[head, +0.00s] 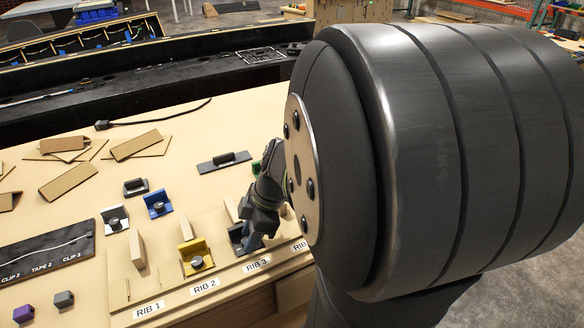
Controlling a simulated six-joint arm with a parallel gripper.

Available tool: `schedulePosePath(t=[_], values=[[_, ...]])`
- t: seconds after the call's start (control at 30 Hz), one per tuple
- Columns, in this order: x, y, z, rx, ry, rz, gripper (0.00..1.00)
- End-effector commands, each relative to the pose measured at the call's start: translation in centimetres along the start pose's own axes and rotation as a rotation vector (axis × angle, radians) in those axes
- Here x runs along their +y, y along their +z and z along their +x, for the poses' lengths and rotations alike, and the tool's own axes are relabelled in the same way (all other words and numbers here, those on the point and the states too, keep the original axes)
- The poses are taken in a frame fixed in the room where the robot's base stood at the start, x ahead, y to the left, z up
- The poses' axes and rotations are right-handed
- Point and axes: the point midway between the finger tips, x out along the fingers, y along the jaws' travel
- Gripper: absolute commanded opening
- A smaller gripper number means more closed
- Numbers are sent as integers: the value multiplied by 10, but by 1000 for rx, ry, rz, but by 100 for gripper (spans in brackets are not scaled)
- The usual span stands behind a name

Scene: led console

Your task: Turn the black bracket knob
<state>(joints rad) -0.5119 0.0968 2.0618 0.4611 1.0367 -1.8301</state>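A dark bracket (236,232), black or very dark blue, stands at the rib labelled RIB 3 and is partly covered by my gripper (254,238). My gripper points down at this bracket; I cannot tell whether it touches it. The bracket's knob is hidden behind the gripper. The fingertips are too small and dark to show whether they are open or shut. Another black bracket (135,187) with a dark top lies on the table at the left, apart from the gripper.
A yellow bracket (195,257) with a knob is at RIB 2. White (115,218) and blue (157,205) brackets lie behind. A black clip board (40,254), purple block (23,313), grey block (64,299) and cardboard pieces (136,145) lie left. My arm hides the right side.

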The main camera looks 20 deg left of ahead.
Motion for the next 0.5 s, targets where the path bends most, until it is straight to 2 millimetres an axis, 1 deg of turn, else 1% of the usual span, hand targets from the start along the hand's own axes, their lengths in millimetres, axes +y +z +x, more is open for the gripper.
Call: schedulePosePath(t=[0.2,0.23,0.3,0.37,0.4,0.5], values=[[0,0,0,0,0,0,32],[0,0,0,0,0,0,28],[0,0,0,0,0,0,14],[0,0,0,0,0,0,3],[0,0,0,0,0,0,0],[0,0,0,0,1,2,0]])
